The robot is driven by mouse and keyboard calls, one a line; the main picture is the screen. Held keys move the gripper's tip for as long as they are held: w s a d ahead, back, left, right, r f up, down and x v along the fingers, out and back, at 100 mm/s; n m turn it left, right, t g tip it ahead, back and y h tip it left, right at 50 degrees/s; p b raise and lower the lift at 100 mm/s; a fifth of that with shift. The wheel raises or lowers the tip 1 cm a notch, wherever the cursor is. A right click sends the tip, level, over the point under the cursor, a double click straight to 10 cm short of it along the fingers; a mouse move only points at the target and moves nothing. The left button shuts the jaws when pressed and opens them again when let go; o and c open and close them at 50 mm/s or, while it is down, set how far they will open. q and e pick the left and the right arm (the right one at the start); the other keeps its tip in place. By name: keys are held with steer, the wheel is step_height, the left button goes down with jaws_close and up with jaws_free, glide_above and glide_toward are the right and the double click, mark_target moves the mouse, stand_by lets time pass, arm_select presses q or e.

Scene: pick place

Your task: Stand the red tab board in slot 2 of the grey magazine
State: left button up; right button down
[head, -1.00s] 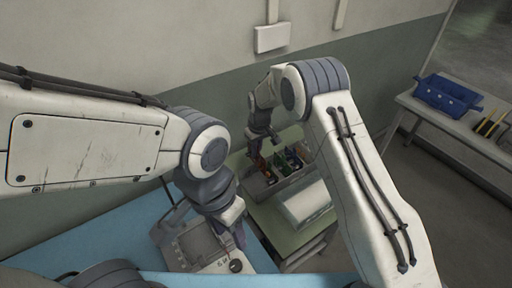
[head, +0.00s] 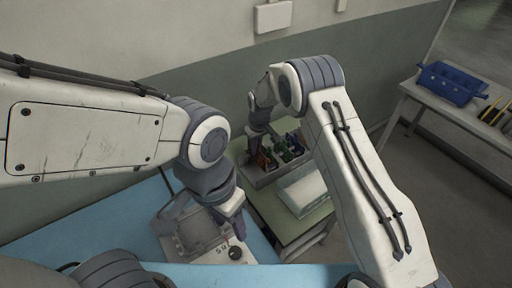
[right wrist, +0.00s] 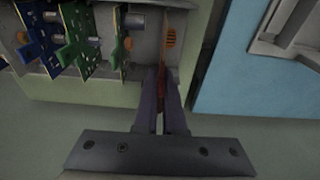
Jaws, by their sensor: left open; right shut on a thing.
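The grey magazine (head: 262,180) stands on a small green table, and its wall (right wrist: 58,78) also shows in the right wrist view. Green-tabbed boards (right wrist: 75,40) and a blue-tabbed board (right wrist: 32,35) stand in it. My right gripper (right wrist: 161,85) is shut on the red tab of the red tab board (right wrist: 168,50), seen edge-on. The board is upright at the magazine's right end in that view; its lower edge is hidden and I cannot tell how deep it sits. My left gripper (head: 236,228) is open, above the grey device on the blue bench.
The grey device (head: 195,235) with a dark knob lies on the blue bench (head: 120,225). A pale box (head: 302,190) stands beside the magazine. A blue crate (head: 450,82) is on a far right bench. A gap separates the green table and blue bench.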

mark_target(256, 156)
steer(key=shift+f, duration=0.25)
stand_by(0.3)
steer(key=shift+f+b, duration=0.9)
steer(key=shift+f, duration=0.1)
steer(key=shift+f, duration=0.15)
steer(key=shift+f+b, duration=0.6)
steer(key=shift+f, duration=0.15)
steer(key=shift+f+b, duration=0.6)
steer(key=shift+f, duration=0.05)
